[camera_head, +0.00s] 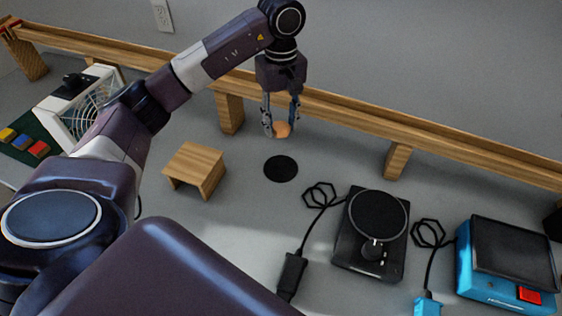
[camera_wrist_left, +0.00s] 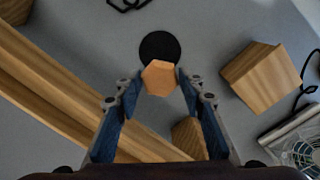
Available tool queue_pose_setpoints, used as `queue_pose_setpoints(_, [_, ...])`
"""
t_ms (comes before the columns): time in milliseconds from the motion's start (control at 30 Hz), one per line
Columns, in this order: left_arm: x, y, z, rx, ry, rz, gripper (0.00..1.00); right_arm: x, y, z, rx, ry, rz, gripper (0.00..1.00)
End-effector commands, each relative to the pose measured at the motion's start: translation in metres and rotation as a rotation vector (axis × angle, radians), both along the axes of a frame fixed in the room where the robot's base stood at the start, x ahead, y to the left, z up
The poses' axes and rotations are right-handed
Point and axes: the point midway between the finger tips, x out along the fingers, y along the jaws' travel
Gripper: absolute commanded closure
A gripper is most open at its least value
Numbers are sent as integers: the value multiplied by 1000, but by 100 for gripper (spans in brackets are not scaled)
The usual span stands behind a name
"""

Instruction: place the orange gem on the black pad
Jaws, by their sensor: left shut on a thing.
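The orange gem (camera_head: 282,129) is held between the fingertips of my left gripper (camera_head: 281,122). In the left wrist view the gem (camera_wrist_left: 159,78) shows as a flat-faced, many-sided piece between the two blue fingers of the left gripper (camera_wrist_left: 158,88). The black pad (camera_head: 281,168) is a flat round disc on the grey table, nearer to me than the gem in the head view. In the left wrist view the gem covers part of the pad (camera_wrist_left: 160,45). The gem appears to be above the table. My right gripper is not in view.
A wooden rail (camera_head: 330,108) on posts runs along the back, close behind my left gripper. A small wooden stand (camera_head: 196,170) is left of the pad. A black turntable device (camera_head: 377,215) and a blue device (camera_head: 508,265) with cables stand to the right. A white fan (camera_head: 92,108) is left.

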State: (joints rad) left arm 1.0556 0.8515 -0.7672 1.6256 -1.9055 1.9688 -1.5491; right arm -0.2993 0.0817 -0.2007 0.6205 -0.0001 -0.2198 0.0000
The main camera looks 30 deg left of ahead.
Motion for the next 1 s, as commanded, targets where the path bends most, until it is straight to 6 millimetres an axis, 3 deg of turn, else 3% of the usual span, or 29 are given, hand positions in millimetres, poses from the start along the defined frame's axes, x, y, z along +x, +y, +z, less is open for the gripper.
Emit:
queue_pose_setpoints(300, [-1, -1, -79, -2, 2, 0, 86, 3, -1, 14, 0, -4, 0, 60])
queue_pose_setpoints(633, [0, 0, -109, -1, 1, -1, 86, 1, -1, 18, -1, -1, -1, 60])
queue_pose_setpoints(833, [0, 0, -139, 0, 0, 0, 86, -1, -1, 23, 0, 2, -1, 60])
queue_pose_setpoints(1000, [1, 0, -142, 0, -4, -1, 86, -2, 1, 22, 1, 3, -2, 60])
